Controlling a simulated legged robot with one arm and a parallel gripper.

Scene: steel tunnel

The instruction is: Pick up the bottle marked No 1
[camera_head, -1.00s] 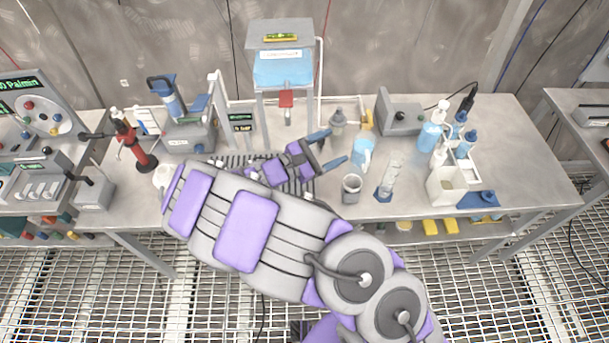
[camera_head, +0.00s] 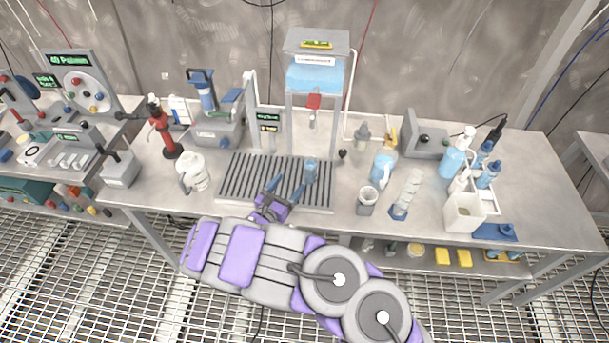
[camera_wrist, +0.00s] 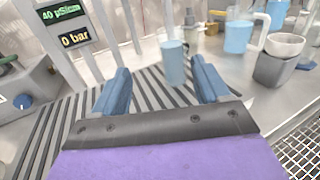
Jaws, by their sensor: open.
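A small blue cylindrical vessel (camera_head: 311,171) stands upright on the ribbed grate (camera_head: 245,178), under the stand with the blue tank. It also shows in the wrist view (camera_wrist: 173,64), beyond and between my fingertips, apart from them. I cannot read a No 1 mark on it or on any bottle. Blue and white bottles (camera_head: 456,152) stand at the right of the bench. My gripper (camera_head: 286,187) is open and empty over the front of the grate, its two blue fingers pointing at the vessel; it also shows in the wrist view (camera_wrist: 160,78).
The tank stand (camera_head: 318,75) rises behind the grate. A white jug (camera_head: 195,173) stands to its left; a grey cup (camera_head: 367,201), a blue jug (camera_head: 383,168) and a clear cylinder (camera_head: 407,193) stand to its right. A white bin (camera_head: 463,213) is farther right.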

